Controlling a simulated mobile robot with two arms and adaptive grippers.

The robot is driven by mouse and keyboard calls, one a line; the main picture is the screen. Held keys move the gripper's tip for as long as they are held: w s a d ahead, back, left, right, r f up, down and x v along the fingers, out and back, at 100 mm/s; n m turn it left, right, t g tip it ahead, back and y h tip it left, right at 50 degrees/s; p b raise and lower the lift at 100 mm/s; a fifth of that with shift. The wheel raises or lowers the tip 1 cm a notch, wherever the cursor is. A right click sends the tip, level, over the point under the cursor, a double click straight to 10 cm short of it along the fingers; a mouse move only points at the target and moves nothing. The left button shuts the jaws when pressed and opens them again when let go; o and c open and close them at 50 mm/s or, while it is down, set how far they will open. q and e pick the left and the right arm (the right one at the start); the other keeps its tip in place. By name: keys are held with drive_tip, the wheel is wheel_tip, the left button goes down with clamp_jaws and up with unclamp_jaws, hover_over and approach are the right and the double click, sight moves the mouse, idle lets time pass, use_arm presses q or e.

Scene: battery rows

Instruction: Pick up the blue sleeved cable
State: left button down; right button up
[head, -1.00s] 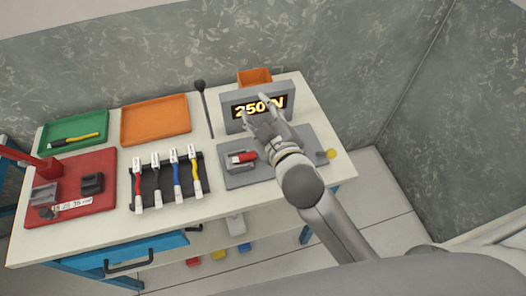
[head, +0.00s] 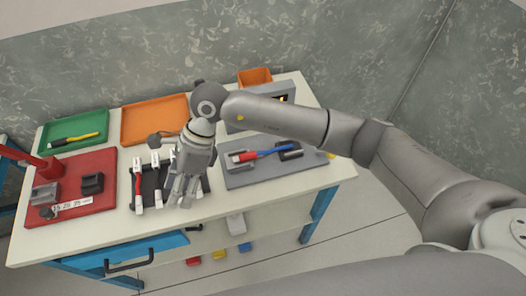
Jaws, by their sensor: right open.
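My right gripper (head: 183,194) is open, pointing down over the right part of the dark cable rack (head: 205,184). It hides the rack places where a blue and a yellow sleeved cable showed earlier. I cannot tell whether its fingers are around the blue cable or only above it. A red sleeved cable (head: 138,185) and a black one (head: 156,180) with white ends show in the rack, left of the gripper. A red and blue piece (head: 270,153) lies across the holders on the grey plate (head: 240,179), right of the gripper. My left gripper is not in view.
A green tray (head: 51,134) with a yellow and black cable and an orange tray (head: 137,136) stand at the back. A red plate (head: 103,162) with blocks is at left. The table's front strip is clear.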

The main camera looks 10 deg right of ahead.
drive_tip(key=w+d+f+t+h, duration=0.2)
drive_tip(key=w+d+h, duration=0.45)
drive_tip(key=d, duration=0.45)
drive_tip(key=t+h, duration=0.1)
drive_tip(key=h, duration=0.3)
approach(275, 148)
drive_tip(key=shift+p+x, duration=0.65)
drive_tip(key=shift+x, duration=0.45)
drive_tip(key=shift+d+f, duration=0.1)
drive_tip(key=shift+f, duration=0.55)
drive_tip(key=shift+d+f+p, duration=0.2)
drive_tip(key=shift+f+p, duration=0.05)
drive_tip(key=shift+p, duration=0.2)
drive_tip(key=p+x, duration=0.1)
drive_tip(key=x, duration=0.2)
drive_tip(key=shift+s+d+f+p, duration=0.1)
drive_tip(key=shift+d+f+p, duration=0.1)
drive_tip(key=shift+p, duration=0.1)
drive_tip(key=shift+d+f, duration=0.15)
drive_tip(key=shift+f, duration=0.3)
clamp_jaws()
